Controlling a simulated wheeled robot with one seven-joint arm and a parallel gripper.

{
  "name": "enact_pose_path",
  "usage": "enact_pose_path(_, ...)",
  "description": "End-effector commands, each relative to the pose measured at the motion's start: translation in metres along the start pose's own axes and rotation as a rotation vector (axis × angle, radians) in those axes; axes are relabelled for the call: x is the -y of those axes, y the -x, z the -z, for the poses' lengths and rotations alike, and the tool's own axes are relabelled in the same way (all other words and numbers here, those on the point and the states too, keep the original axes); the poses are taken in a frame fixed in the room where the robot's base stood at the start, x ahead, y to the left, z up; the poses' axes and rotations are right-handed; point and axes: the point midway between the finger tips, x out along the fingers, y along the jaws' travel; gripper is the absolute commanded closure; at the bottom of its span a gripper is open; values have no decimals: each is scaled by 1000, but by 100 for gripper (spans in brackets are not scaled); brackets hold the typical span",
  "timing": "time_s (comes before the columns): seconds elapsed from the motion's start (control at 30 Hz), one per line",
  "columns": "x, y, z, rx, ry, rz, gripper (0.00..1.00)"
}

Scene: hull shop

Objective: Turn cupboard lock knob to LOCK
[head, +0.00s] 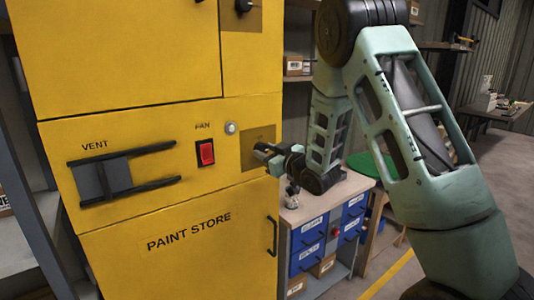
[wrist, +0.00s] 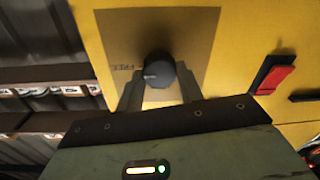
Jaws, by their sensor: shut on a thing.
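The yellow paint store cupboard (head: 150,190) fills the left of the head view. A dark round knob (wrist: 158,70) sits on a brownish plate (wrist: 115,40) in the wrist view. The word FREE shows on the plate to the left of the knob. My gripper (wrist: 160,92) has a finger on either side of the knob and is shut on it. In the head view my gripper (head: 266,152) reaches the plate (head: 258,136) at the panel's right edge and hides the knob. The knob's pointing direction cannot be made out.
Left of the gripper are a red fan switch (head: 206,152), a round light button (head: 231,128) and the vent slider (head: 105,178). Another black knob (head: 243,6) is on the upper door. A workbench with blue drawers (head: 308,240) stands to the right, below my arm.

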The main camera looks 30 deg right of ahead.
Motion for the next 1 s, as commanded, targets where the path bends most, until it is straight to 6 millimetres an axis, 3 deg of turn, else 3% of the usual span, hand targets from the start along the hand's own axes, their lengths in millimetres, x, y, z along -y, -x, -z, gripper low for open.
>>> enact_pose_path(0.37,2,0,-5,7,216,3,86)
enact_pose_path(1.0,4,0,-6,37,821,7,86)
